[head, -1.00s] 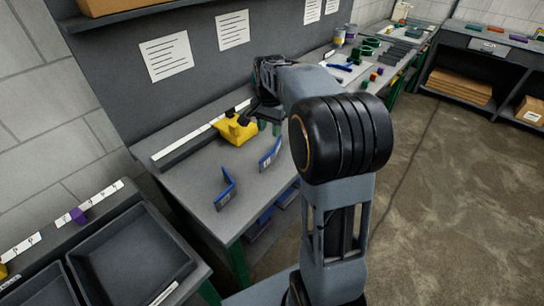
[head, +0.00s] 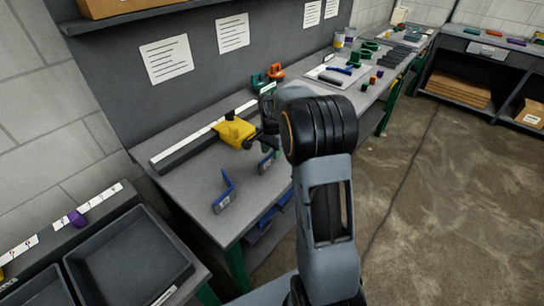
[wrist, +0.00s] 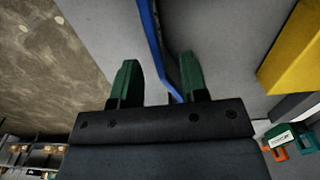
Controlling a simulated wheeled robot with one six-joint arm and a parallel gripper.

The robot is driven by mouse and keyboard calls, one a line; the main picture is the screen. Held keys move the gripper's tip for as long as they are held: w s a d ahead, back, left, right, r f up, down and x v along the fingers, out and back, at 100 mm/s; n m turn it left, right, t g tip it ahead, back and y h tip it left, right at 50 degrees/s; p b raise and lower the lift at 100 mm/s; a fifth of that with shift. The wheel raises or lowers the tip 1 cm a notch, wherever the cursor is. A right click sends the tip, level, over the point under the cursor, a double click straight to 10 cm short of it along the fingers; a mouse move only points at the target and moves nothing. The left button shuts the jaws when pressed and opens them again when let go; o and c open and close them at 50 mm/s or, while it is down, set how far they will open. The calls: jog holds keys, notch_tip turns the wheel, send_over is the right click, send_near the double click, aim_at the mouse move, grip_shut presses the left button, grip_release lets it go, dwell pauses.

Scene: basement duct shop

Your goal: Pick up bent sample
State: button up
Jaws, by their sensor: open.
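One bent sample (head: 223,192) stands on edge toward the front left, clear of my arm. The other bent sample (head: 266,163) is just under my gripper (head: 270,143) and is partly hidden by it. In the wrist view my gripper (wrist: 159,65) has its two green fingers spread. A blue bent sample (wrist: 152,35) runs between them, nearer the right finger, and its bend shows close to the palm. I cannot tell whether a finger touches it.
A yellow clamp block (head: 235,131) sits on a dark bar just left of my gripper; its yellow side (wrist: 295,50) shows in the wrist view. Orange and teal clamps (head: 268,75) stand behind. Empty dark trays (head: 128,262) are at lower left. Bench between sample and trays is clear.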

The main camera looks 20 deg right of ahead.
aim_at(272, 164)
jog(key=shift+f, duration=2)
grip_shut()
